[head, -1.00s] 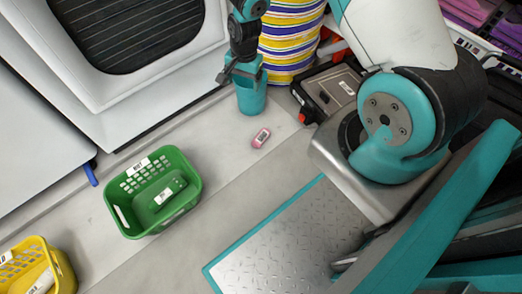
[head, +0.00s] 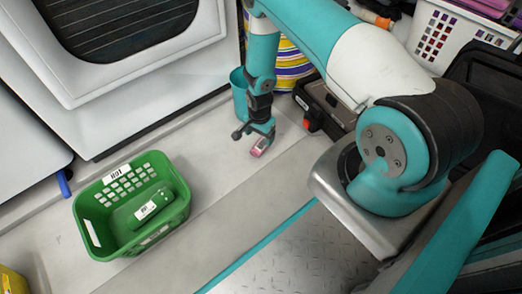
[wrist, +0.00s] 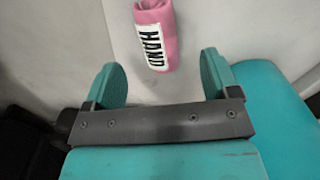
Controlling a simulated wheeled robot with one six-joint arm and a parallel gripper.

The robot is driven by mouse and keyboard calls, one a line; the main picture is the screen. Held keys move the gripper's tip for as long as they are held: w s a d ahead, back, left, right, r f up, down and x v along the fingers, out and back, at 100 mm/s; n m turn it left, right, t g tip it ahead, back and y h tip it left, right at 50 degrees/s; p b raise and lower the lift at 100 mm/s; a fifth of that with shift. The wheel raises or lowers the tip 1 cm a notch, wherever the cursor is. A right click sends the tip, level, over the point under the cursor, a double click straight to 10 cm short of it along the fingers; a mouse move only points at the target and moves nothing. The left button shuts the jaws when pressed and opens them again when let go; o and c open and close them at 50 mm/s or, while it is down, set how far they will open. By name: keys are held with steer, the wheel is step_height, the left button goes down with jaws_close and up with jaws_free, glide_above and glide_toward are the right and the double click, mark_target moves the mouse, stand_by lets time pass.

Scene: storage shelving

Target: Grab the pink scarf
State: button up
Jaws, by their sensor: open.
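The pink scarf (head: 259,147) is a small rolled pink bundle with a white label, lying on the light grey floor. In the wrist view the scarf (wrist: 157,34) lies just beyond the fingertips, roughly centred between them, and its label reads "HAND". My gripper (head: 254,136) is low over the floor, right beside the scarf in the head view. In the wrist view my gripper (wrist: 164,72) has its two teal fingers spread wide with nothing between them.
A teal bin (head: 239,98) stands just left of my gripper. A dark case (head: 322,104) is to the right. A green basket (head: 91,229) holding a labelled green item stands at the left. A white appliance (head: 180,80) is behind. Floor between basket and scarf is clear.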

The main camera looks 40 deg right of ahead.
mark_target(260, 142)
steer(key=shift+w+d+f+b, duration=0.1)
steer(key=shift+d+f+b, duration=0.05)
steer(key=shift+f+b, duration=2.6)
steer(key=shift+f+p, duration=0.1)
steer(key=shift+p, duration=0.2)
steer(key=c, duration=1)
